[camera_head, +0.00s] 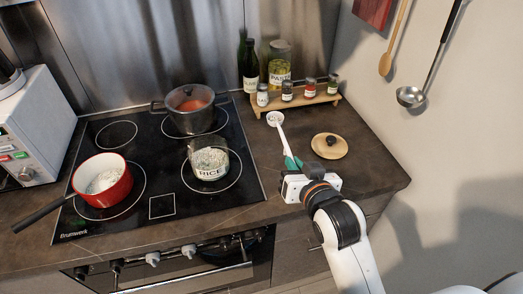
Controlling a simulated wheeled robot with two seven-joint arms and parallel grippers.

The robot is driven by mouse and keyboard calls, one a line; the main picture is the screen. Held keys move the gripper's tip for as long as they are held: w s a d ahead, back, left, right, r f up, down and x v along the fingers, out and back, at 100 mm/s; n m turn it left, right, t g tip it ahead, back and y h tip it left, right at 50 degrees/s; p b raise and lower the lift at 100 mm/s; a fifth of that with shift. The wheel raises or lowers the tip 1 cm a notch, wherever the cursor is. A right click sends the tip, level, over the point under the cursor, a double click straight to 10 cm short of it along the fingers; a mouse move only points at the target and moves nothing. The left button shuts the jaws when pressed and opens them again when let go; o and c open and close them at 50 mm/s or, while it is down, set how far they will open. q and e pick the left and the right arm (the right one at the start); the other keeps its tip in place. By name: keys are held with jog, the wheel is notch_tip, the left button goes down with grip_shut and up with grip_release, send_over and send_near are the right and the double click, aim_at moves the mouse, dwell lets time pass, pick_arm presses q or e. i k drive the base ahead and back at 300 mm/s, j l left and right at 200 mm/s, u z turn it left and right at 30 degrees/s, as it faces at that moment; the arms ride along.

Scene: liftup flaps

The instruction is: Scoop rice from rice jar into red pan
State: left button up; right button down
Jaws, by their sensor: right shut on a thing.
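The red pan (103,187) sits on the front left burner, with its black handle towards the lower left. White rice-like grains show inside it. The glass rice jar (209,165), labelled RICE, stands open on the front right burner with rice in it. My right gripper (292,168) is shut on the teal-green handle of a white scoop (277,121). The scoop is over the counter right of the cooktop, its round bowl pointing away from me. I cannot tell whether the bowl holds rice. My left gripper is not in view.
A lidded pot (190,116) with red contents stands on the back right burner. A round wooden lid (329,147) lies right of the scoop. A spice rack (297,99), a pasta jar (279,64) and bottles stand at the back. A white appliance (38,125) stands at left.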

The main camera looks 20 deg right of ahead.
aim_at(215, 172)
jog(key=u, duration=2.1)
jog(key=k+l+u, duration=0.15)
jog(key=k, duration=0.35)
